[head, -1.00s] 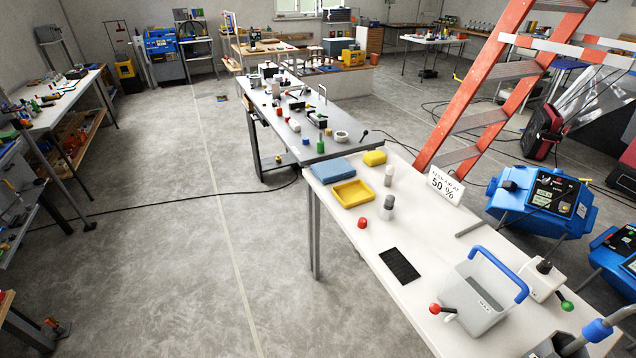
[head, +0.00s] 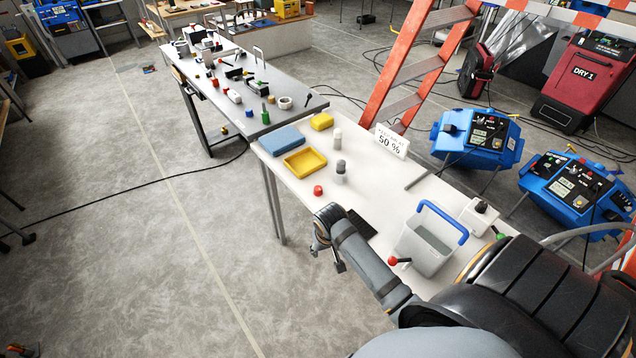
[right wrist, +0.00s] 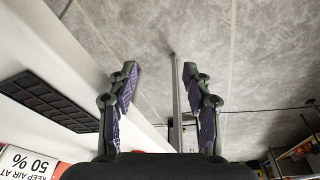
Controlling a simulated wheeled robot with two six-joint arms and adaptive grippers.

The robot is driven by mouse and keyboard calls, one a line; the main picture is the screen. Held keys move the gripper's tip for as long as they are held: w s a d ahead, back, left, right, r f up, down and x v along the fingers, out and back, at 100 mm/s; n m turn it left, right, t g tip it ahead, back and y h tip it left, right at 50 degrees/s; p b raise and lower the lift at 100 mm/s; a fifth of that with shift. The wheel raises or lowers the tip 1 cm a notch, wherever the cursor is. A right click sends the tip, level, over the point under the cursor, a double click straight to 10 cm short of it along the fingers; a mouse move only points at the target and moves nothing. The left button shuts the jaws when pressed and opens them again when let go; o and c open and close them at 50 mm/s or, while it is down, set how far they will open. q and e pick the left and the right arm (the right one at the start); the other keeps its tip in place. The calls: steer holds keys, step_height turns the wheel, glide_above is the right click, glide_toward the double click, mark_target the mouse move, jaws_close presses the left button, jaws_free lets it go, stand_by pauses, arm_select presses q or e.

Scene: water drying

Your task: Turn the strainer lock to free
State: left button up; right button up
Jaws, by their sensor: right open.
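No part is plainly readable as the strainer lock. A lever with a red ball knob (head: 393,261) sits at the near left side of a grey bin (head: 424,250) with a blue handle. A white box (head: 478,215) stands behind the bin, with a green knob (head: 500,237) nearby. My right gripper (head: 327,260) hangs by the table's left edge, left of the red knob and apart from it. In the right wrist view my right gripper (right wrist: 158,76) is open, with nothing between its fingers. My left gripper is out of view.
A black grille mat (head: 360,224) lies on the white table (head: 300,188), partly behind my arm. A red cap (head: 318,190), a grey bottle (head: 340,172), a yellow tray (head: 305,162) and a sign (head: 391,141) stand farther back. Open floor lies left.

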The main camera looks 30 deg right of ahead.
mark_target(318, 188)
steer(key=w+d+r+m, duration=0.1)
steer(key=w+r, duration=0.1)
steer(key=w, duration=0.1)
steer(key=w+d+r+m, duration=0.2)
steer(key=w+r, duration=0.1)
steer(key=w, duration=0.1)
steer(key=w+d+r+m+g, duration=0.1)
steer(key=w+r+m, duration=0.1)
steer(key=w+r, duration=0.1)
steer(key=shift+w+d, duration=0.2)
steer(key=shift+d, duration=0.05)
steer(key=w+d+r+m+g+y, duration=0.1)
steer(key=w+d+r+m, duration=0.45)
steer(key=w+r, duration=0.25)
steer(key=f, duration=0.7)
steer(key=f+p, duration=0.1)
steer(key=f, duration=0.2)
steer(key=shift+s+a+f, duration=0.15)
steer(key=shift+s+a, duration=0.15)
steer(key=shift+a, duration=0.05)
jaws_close()
